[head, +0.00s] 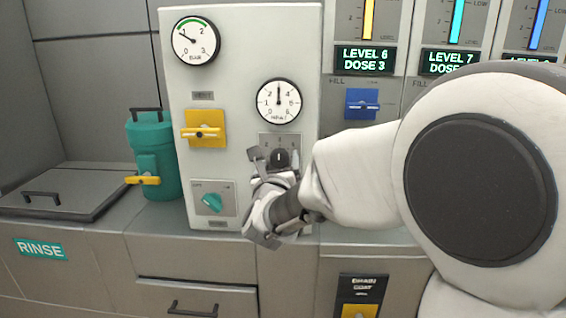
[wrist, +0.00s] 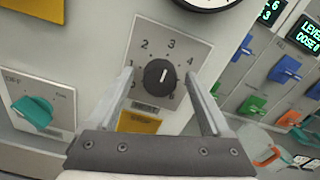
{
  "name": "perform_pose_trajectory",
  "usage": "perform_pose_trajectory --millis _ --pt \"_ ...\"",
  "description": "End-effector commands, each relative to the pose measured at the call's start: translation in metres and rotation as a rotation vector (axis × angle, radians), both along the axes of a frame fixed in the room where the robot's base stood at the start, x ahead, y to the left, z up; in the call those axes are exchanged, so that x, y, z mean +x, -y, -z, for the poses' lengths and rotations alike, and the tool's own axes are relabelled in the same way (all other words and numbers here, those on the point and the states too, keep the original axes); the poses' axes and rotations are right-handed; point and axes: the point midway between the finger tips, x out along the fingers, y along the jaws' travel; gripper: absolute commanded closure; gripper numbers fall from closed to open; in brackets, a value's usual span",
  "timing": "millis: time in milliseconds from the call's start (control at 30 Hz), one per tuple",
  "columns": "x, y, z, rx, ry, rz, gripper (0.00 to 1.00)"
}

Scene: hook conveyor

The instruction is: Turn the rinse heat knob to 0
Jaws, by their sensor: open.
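A black round knob (head: 279,158) sits on a grey dial plate on the white panel, under the right-hand gauge. In the wrist view the knob (wrist: 160,77) is central, and its white mark points nearly up, roughly toward 3. Numbers run around it, with 0 at lower left. No rinse heat name is readable on the plate; its lower part is partly hidden. My gripper (head: 275,163) is in front of the dial. In the wrist view its fingers (wrist: 166,76) are open, one on each side of the knob, with visible gaps to it.
A teal knob (head: 212,203) is lower left of the dial, with a yellow handle (head: 203,132) above it. Two gauges (head: 195,40) (head: 279,102) are on the panel. A teal canister (head: 151,155) stands left. A blue valve (head: 361,104) is right. A yellow patch (wrist: 138,122) lies below the dial.

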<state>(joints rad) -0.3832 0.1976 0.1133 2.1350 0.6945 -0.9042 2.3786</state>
Motion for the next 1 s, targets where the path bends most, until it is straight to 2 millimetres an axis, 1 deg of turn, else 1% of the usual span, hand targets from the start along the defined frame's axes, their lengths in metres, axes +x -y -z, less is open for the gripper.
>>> perform_pose_trajectory --millis 233,367,400,467,500,567,600,700,1000 --pt "0.0007 0.0002 0.0 0.0 0.0 0.0 0.17" --pt "0.0005 0.0001 0.0001 0.0 0.0 0.0 0.4" --pt "0.0005 0.0001 0.0001 0.0 0.0 0.0 0.48" --pt "0.0005 0.0001 0.0 0.0 0.0 0.0 0.58" --pt "0.0004 0.0001 0.0 0.0 0.0 0.0 0.66" --pt "0.0004 0.0001 0.0 0.0 0.0 0.0 0.76" --pt "0.0004 0.0001 0.0001 0.0 0.0 0.0 0.84" --pt "0.0003 0.0001 0.0001 0.0 0.0 0.0 1.0" --pt "0.0003 0.0001 0.0015 -0.035 -0.001 0.001 1.0"
